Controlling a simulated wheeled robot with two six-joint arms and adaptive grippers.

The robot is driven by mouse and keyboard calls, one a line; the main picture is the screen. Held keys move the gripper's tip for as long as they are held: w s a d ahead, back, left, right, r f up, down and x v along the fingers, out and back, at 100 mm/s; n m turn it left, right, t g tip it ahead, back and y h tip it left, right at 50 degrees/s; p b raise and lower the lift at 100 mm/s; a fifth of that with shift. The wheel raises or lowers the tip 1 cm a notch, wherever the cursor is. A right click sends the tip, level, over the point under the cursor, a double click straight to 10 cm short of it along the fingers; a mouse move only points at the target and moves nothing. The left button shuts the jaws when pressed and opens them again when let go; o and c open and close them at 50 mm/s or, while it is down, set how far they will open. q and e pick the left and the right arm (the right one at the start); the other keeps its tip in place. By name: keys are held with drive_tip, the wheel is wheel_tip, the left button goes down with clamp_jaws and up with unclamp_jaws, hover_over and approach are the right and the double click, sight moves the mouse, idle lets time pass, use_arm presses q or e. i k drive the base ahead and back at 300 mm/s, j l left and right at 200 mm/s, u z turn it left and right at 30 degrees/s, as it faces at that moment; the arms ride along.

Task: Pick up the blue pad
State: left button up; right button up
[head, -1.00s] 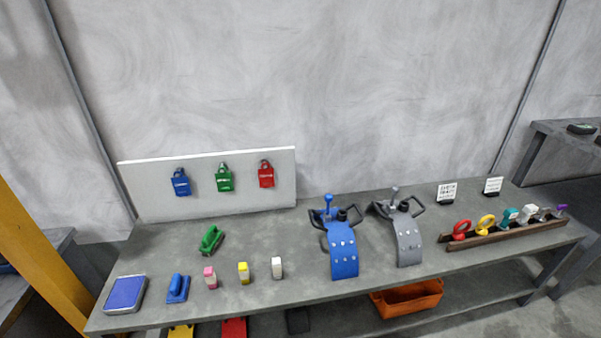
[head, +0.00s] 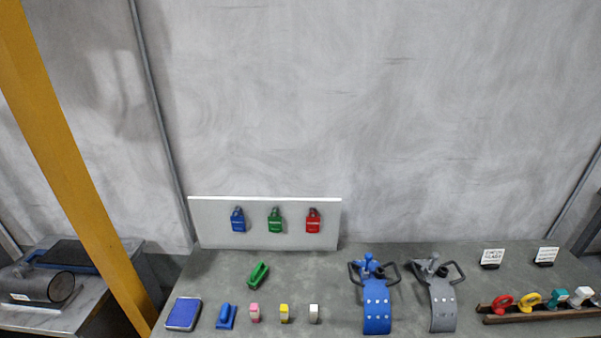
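A flat blue pad (head: 184,313) in a grey tray-like case lies on the grey table at its left front, low in the head view. Right beside it is a smaller blue block with a raised handle (head: 226,316). The two are apart. Neither of my grippers is in view.
A green handled block (head: 258,275) lies behind; pink, yellow and white pieces (head: 284,313) stand to the right. A white board (head: 265,245) with three padlocks stands at the back. Blue and grey curved fixtures (head: 377,308) are farther right. A yellow post (head: 75,170) rises left of the table.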

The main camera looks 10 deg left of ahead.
sight(227, 314)
drive_tip(key=u, duration=1.2)
